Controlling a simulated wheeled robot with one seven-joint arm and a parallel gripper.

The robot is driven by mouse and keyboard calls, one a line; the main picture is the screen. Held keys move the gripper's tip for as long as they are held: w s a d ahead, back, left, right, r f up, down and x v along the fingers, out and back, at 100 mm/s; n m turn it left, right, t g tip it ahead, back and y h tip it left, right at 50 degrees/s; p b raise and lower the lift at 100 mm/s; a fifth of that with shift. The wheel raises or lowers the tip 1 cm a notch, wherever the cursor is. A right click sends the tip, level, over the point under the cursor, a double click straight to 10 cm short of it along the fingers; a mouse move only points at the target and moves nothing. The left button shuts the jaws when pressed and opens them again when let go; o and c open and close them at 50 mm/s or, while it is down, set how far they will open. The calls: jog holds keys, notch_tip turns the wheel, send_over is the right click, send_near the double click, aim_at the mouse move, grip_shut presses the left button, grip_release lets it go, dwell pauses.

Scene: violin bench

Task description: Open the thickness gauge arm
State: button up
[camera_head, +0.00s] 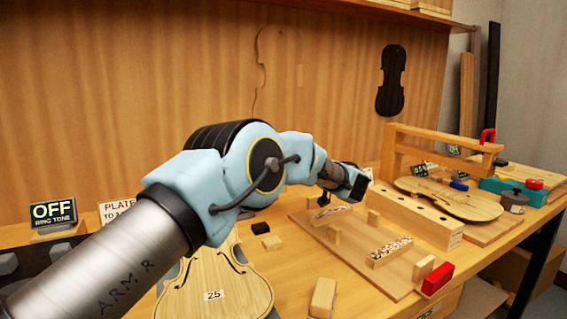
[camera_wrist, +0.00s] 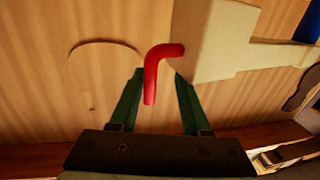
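The thickness gauge appears to be the pale wooden frame (camera_head: 393,150) at the right of the bench, with a long wooden arm (camera_head: 440,137) reaching right above a violin plate (camera_head: 455,198). A red bent handle (camera_head: 487,136) stands at the arm's right end. My gripper (camera_head: 357,186) is left of the frame, above the bench, its fingers hardly visible there. In the wrist view my gripper (camera_wrist: 158,75) has two green fingers spread apart. A red bent rod (camera_wrist: 155,75) shows between them, with no visible finger contact. A beige piece (camera_wrist: 215,45) adjoins it; its depth is unclear.
A base board (camera_head: 345,250) with wooden blocks and a red block (camera_head: 438,278) lies in front. A long drilled block (camera_head: 415,212) stands beside the gauge. A violin plate marked 25 (camera_head: 200,295) lies below my arm. A teal tool (camera_head: 512,190) is at far right.

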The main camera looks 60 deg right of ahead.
jog(key=b+v, duration=0.1)
jog(key=v, duration=0.6)
dwell(0.4)
